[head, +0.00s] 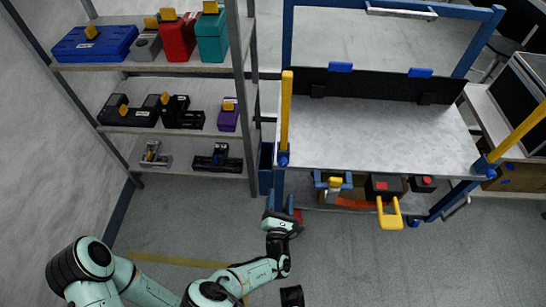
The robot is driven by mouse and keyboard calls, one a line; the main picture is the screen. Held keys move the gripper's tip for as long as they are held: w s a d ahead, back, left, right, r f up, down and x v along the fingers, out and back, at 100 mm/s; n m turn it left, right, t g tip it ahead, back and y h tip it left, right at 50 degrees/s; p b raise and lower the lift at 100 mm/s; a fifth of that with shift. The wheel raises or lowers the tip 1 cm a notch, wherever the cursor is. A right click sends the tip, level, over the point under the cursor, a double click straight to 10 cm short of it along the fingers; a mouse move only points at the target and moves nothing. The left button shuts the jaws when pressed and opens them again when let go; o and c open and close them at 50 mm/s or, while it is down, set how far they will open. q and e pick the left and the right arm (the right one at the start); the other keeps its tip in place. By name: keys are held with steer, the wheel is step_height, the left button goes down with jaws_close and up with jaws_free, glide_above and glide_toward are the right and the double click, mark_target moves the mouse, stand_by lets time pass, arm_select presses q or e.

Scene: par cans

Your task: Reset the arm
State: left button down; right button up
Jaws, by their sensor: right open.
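The arm is bent, with mint-green links along the bottom left.
A grey shelf rack (190,67) at the left holds several tool cases and devices. Under the bench are a black box (384,188) with a yellow handle and other items. A side table (500,125) stands at the right. Open floor (400,270) lies at the lower right.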

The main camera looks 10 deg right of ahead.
steer(key=s+d+f+m+g+p, duration=0.4)
steer(key=s+d+f+m+g, duration=0.25)
steer(key=s, duration=0.25)
steer(key=s+d+f+m+g+p, duration=0.3)
steer(key=s+d+f+m+g, duration=0.25)
steer(key=s+m, duration=0.2)
steer(key=s+a+r+m+g+y+p, duration=0.1)
steer(key=s+a+m+g+y+p, duration=0.4)
steer(key=s+m, duration=0.55)
arm_select(q)
step_height(320, 180, up, 15)
steer(key=s+d+g+p, duration=0.1)
steer(key=s+p, duration=0.1)
steer(key=p, duration=0.1)
steer(key=shift+s+d+r+g+p, duration=0.2)
steer(key=shift+s+g+p, duration=0.1)
steer(key=shift+s+g, duration=0.1)
arm_select(e)
steer(key=s+a+r+m+g+y, duration=0.1)
steer(key=s+a+r+m+y, duration=0.1)
steer(key=a+r+m, duration=0.4)
step_height(320, 180, up, 2)
steer(key=shift+m+y, duration=0.35)
steer(key=shift+y, duration=0.45)
steer(key=shift+a, duration=0.1)
